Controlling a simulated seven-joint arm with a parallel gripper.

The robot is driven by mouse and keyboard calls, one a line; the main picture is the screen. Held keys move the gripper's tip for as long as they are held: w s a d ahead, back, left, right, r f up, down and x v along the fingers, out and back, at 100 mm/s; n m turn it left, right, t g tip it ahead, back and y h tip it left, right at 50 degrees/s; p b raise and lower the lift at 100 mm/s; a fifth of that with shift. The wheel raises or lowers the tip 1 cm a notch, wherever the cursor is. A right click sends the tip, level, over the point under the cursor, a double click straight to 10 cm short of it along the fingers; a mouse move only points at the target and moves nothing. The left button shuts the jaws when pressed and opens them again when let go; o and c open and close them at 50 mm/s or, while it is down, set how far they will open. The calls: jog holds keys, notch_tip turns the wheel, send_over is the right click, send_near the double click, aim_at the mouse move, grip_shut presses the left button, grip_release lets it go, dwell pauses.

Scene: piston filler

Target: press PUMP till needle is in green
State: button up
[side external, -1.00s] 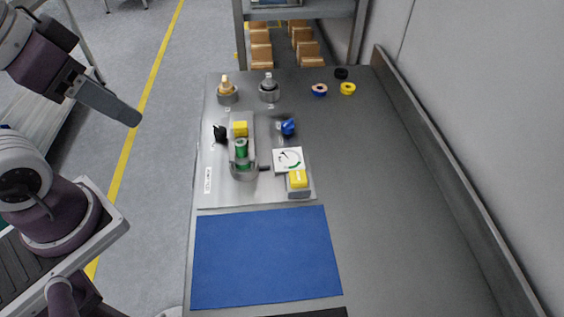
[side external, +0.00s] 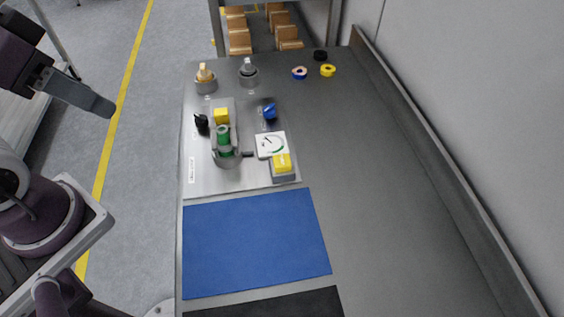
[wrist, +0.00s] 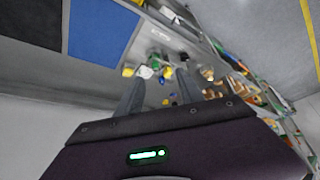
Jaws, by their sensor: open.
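The filler station is a light panel (side external: 202,178) on the bench. A white square gauge (side external: 270,145) has a dark needle and a green arc at its lower right; the needle appears to point up-left, outside the green. A yellow button on a grey box (side external: 283,164) sits just in front of the gauge. Another yellow block (side external: 221,116) stands behind a green cylinder (side external: 224,138). No PUMP label is legible. My gripper (wrist: 158,92) is open and empty, away from the station. In the side view only a grey finger (side external: 85,98) shows, left of the bench.
A blue mat (side external: 255,243) and a dark mat (side external: 270,304) lie in front. The bench's right side is clear, with a raised edge (side external: 430,140).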

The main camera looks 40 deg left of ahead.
grip_shut()
dwell(1.4)
jog(key=w+a+f+m+t+y, duration=0.1)
jog(key=w+f+m+y, duration=0.1)
jog(key=w+m, duration=0.75)
jog(key=w+a+f+m+t+y, duration=0.15)
jog(key=w+m, duration=0.35)
jog(key=m, duration=0.9)
jog(key=w+d+f+m+h, duration=0.2)
jog(key=w+d+f+m, duration=0.1)
jog(key=d+m, duration=0.6)
jog(key=w+d+f+m+h, duration=0.3)
jog(key=d+f+m, duration=0.3)
jog(key=m, duration=0.8)
jog(key=d+t, duration=0.1)
jog(key=d, duration=0.2)
jog(key=shift+w+d, duration=0.15)
jog(key=shift+w, duration=0.25)
